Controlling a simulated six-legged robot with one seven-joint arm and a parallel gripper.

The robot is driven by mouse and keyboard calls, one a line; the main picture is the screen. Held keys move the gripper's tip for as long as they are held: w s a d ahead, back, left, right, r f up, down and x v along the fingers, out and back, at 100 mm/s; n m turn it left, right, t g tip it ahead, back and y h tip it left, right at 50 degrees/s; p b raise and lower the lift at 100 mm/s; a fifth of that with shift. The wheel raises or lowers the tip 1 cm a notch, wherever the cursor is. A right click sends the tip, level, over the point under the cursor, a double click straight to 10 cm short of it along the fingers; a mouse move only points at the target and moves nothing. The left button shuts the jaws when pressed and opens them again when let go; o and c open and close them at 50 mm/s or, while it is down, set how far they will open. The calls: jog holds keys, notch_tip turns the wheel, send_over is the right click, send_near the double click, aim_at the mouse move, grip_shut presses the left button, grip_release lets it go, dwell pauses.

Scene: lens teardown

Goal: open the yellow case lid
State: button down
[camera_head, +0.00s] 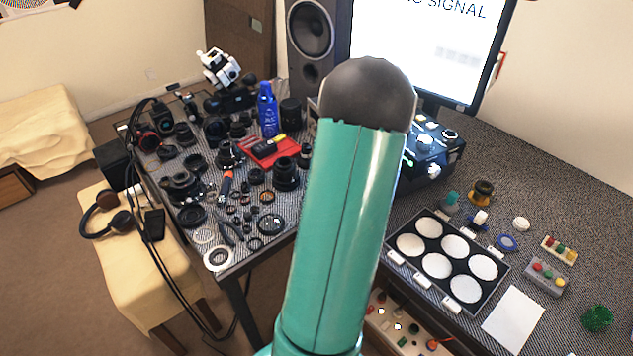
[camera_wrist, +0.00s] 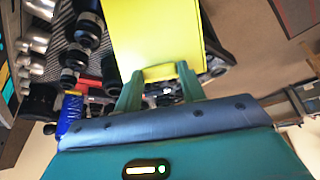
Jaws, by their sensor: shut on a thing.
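The yellow case lid (camera_wrist: 152,34) shows in the wrist view as a flat bright yellow panel at the top, with a small yellow tab (camera_wrist: 160,72) at its near edge. My gripper (camera_wrist: 159,79) has its two green fingers on either side of this tab and is shut on it. How far the lid is open cannot be told, and the rest of the case is not clearly seen. In the head view no yellow case shows, and my arm covers the middle of the picture and hides my gripper.
A table with many lens parts, a blue bottle (camera_head: 268,110) and a red tray (camera_head: 273,150) stands left of my arm. A black tray with white discs (camera_head: 403,217) lies on the right desk near a white sheet (camera_head: 513,319). A monitor (camera_head: 425,45) stands behind.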

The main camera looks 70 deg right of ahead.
jog(key=s+d+r+t+y, duration=0.1)
jog(key=s+d+t, duration=0.1)
jog(key=s+t, duration=0.2)
jog(key=shift+s+d+r, duration=0.25)
jog(key=shift+s+r, duration=0.05)
jog(key=shift+s, duration=1.65)
jog(key=shift+f, duration=0.1)
jog(key=c, duration=0.8)
grip_release()
jog(key=shift+d, duration=0.1)
jog(key=shift+c, duration=0.2)
jog(key=v, duration=1.3)
jog(key=shift+s+d+r, duration=0.2)
jog(key=shift+s+r, duration=0.05)
